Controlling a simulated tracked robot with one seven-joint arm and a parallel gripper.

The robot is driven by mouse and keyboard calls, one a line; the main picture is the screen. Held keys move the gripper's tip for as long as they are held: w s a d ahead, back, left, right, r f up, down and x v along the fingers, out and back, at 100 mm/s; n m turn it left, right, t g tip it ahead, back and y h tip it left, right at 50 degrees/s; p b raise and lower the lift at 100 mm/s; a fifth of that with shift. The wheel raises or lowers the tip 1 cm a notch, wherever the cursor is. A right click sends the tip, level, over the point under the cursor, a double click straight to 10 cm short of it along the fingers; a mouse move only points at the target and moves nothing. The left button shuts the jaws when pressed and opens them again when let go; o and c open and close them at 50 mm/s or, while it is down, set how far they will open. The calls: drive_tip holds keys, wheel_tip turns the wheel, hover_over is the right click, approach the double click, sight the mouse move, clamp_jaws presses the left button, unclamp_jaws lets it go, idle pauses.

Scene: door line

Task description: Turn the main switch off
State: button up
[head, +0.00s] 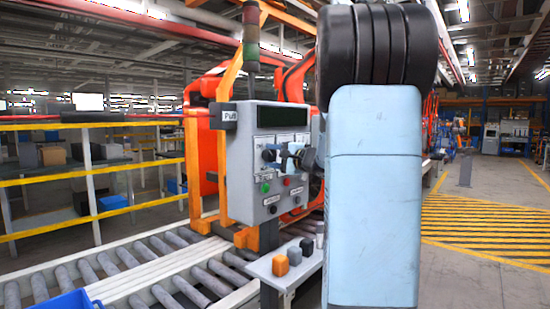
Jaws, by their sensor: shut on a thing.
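A grey control box (243,170) stands left of my pale blue arm, with a dark display, white label plates, a green button (265,187), a red button (286,181) and small switches below. A dark rotary knob (268,155) shows at the left on its face. My gripper (287,158) is at the middle of the box face, shut on a dark switch knob there. The fingers and arm hide most of the held knob, and its pointing direction cannot be read. I cannot tell from the labels which knob is the main switch.
A small shelf (283,278) below the box holds an orange block (280,265) and dark blocks. A roller conveyor (150,262) and yellow railings (70,176) lie left. A signal tower (251,35) rises above the box. Open floor with yellow stripes (480,225) is right.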

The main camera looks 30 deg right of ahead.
drive_tip(key=shift+d+f+n, duration=0.1)
drive_tip(key=shift+f+n, duration=0.05)
drive_tip(key=shift+n, duration=0.35)
drive_tip(key=shift+f, duration=0.1)
drive_tip(key=o, duration=1)
drive_tip(key=v, duration=1.3)
drive_tip(key=shift+s, duration=0.4)
